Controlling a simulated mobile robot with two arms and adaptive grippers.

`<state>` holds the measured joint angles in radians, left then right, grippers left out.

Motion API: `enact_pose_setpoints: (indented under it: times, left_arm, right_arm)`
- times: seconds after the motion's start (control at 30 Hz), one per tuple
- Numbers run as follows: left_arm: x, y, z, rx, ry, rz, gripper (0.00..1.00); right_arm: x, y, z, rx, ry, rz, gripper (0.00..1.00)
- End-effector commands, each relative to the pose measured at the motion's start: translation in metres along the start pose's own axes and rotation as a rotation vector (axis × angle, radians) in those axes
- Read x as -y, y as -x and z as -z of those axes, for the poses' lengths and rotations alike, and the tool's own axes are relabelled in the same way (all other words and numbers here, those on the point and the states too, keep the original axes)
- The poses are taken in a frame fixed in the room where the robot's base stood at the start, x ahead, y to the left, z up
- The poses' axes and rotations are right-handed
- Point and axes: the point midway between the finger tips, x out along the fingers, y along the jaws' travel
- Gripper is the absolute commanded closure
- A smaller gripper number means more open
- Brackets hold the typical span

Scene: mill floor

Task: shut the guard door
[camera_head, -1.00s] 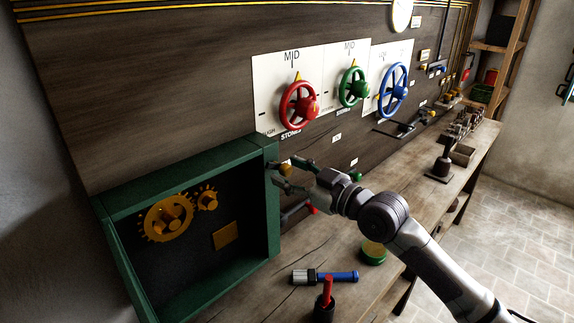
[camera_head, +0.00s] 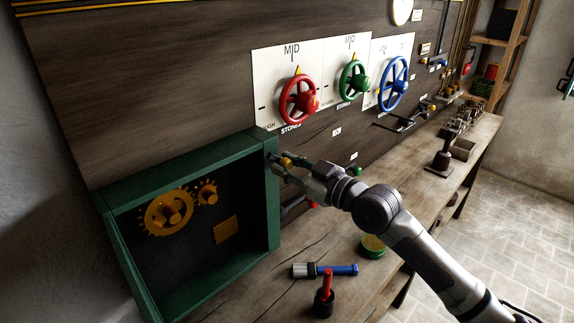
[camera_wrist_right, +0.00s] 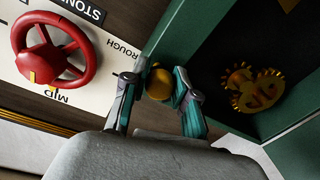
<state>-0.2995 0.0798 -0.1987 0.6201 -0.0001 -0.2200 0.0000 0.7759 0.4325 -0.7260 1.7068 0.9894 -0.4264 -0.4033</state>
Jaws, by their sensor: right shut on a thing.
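The green guard box (camera_head: 185,165) stands open at the left of the bench, with yellow gears (camera_head: 168,212) showing inside. A green panel, which looks like the guard door (camera_head: 272,205), stands swung out at the box's right side. A yellow knob (camera_head: 286,162) is at its outer side. My right gripper (camera_head: 279,164) is shut on this knob. In the right wrist view the knob (camera_wrist_right: 159,84) sits between both fingertips, beside the green panel edge (camera_wrist_right: 190,50). The gears (camera_wrist_right: 252,90) show beyond it. My left gripper is not in view.
Red (camera_head: 299,100), green (camera_head: 353,83) and blue (camera_head: 393,84) handwheels are on the wall panel right of the box.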

Motion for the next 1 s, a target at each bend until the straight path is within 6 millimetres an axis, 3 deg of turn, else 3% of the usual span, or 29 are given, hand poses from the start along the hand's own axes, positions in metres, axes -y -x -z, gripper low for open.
enact_pose_setpoints:
  times: [0.37,1.0]
  left_arm:
    - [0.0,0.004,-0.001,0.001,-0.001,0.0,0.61]
    - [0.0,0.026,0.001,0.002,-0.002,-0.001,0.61]
  right_arm:
    - [0.0,0.0,0.002,-0.016,-0.183,-0.005,1.0]
    - [0.0,0.0,0.005,-0.058,-0.772,-0.016,1.0]
